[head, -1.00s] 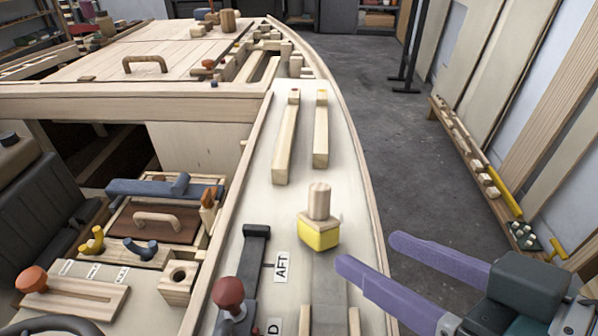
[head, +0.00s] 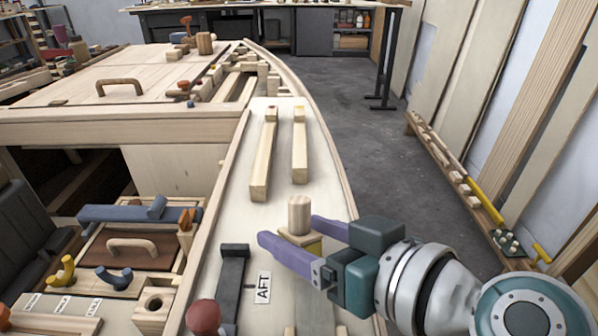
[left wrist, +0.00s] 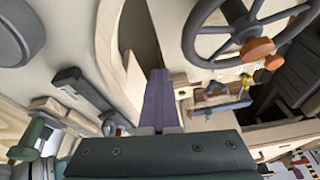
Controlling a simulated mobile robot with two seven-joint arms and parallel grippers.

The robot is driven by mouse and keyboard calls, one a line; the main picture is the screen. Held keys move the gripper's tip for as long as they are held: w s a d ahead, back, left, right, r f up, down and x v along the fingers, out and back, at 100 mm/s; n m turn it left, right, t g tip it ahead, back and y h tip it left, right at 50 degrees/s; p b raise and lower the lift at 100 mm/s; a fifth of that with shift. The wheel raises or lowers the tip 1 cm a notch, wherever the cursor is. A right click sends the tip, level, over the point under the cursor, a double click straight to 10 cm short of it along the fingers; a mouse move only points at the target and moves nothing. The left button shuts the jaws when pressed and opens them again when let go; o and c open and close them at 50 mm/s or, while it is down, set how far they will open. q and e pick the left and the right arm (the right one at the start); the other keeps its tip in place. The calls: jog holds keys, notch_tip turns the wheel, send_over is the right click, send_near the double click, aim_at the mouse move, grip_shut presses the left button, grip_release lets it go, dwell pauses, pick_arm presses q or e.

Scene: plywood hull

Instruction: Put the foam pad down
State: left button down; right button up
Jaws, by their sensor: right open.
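The yellow foam pad (head: 314,247), with a wooden plate and an upright round wooden peg (head: 299,214) on top, sits on the pale side deck (head: 225,215). My right gripper (head: 291,229) reaches in from the right in the head view. Its purple fingers are apart, one on the near side of the peg and one on the far side. The near finger hides much of the pad, and I cannot tell whether either finger touches it. My left gripper shows only in the left wrist view, as a purple finger (left wrist: 158,100); its opening cannot be judged.
Two wooden bars (head: 264,155) lie on the deck beyond the pad. A black lever (head: 231,275) with a red knob (head: 203,317) and an AFT label (head: 263,288) are to the left. A raised rim (head: 334,165) edges the deck. A steering wheel (left wrist: 245,30) shows in the left wrist view.

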grip_shut()
dwell(0.5)
jog(key=shift+r, duration=0.15)
